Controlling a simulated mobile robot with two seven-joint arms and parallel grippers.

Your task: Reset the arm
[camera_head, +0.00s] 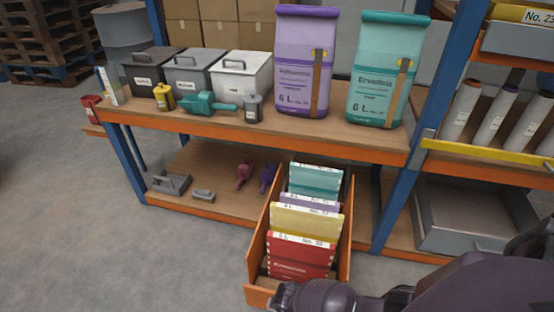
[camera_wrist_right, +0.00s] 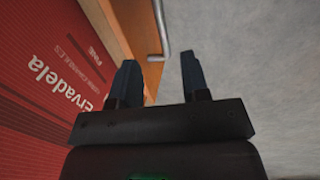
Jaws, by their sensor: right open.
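My right arm comes in from the lower right in the head view, with its dark hand (camera_head: 315,297) at the front end of an orange drawer box (camera_head: 258,250). In the right wrist view my right gripper (camera_wrist_right: 158,72) is open, its two fingers apart with nothing between them. A red sack (camera_wrist_right: 45,75) with white print lies left of the fingers, and the box edge and a grey bar handle (camera_wrist_right: 161,30) are just beyond the fingertips. The red sack also shows at the front of the box in the head view (camera_head: 300,257). My left gripper is not in view.
Yellow (camera_head: 305,220), purple and teal sacks stand behind the red one. On the bench (camera_head: 340,139) stand a filled purple sack (camera_head: 300,85), a filled teal sack (camera_head: 375,95), several lidded bins and scoops. A grey tray (camera_head: 470,238) is at right. The floor at left is clear.

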